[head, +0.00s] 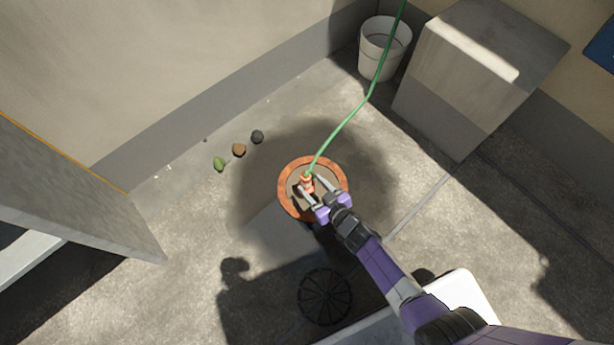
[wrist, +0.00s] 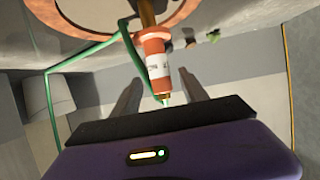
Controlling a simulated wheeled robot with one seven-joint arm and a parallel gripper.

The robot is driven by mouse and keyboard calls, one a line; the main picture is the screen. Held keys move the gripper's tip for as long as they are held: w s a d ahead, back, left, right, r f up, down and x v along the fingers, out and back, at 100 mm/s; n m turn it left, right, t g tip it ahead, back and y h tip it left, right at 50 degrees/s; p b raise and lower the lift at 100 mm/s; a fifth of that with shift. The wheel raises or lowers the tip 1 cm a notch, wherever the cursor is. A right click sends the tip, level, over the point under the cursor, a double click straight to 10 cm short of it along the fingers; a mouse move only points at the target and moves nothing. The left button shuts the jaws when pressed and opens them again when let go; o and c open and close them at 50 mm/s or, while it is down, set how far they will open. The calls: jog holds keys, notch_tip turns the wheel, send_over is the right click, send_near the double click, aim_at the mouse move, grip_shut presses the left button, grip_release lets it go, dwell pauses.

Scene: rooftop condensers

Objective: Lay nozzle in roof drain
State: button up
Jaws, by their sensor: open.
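The orange nozzle (head: 306,184) is at the end of a green hose (head: 344,127), within the ring of the roof drain (head: 336,207). The drain has a rust-orange rim and a dull inside. My gripper (head: 311,185) is over the drain with its fingers open around the nozzle. In the wrist view the nozzle (wrist: 154,55), with a white label, shows between the two fingers (wrist: 160,80), with a gap on each side. The drain rim (wrist: 95,30) is at the top of that view. I cannot tell exactly how the nozzle rests inside.
A black spoked round grate (head: 325,297) lies on the concrete below the drain. A stone (head: 257,136), a brown lump (head: 239,150) and a green leaf (head: 219,163) lie to the upper left. A white bucket (head: 382,62) and a grey box (head: 470,85) stand at the upper right.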

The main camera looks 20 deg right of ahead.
jog(key=p+v, duration=0.2)
jog(key=v, duration=0.5)
jog(key=shift+s+p, duration=0.2)
jog(key=shift+p, duration=0.15)
jog(key=shift+d+r, duration=0.1)
jog(key=shift+r, duration=0.05)
jog(key=s+d+r+t+h, duration=0.1)
jog(key=s+d+r, duration=0.1)
jog(key=s+r, duration=1.45)
jog(key=s+r+m, duration=0.1)
jog(key=s+r, duration=0.2)
jog(key=r, duration=0.8)
jog(key=s+r+m+h, duration=0.1)
jog(key=s+r, duration=0.3)
jog(key=r, duration=0.7)
jog(key=shift+s+a+r, duration=0.15)
jog(key=shift+a+r, duration=0.05)
jog(key=shift+a, duration=0.15)
jog(key=shift+r, duration=0.1)
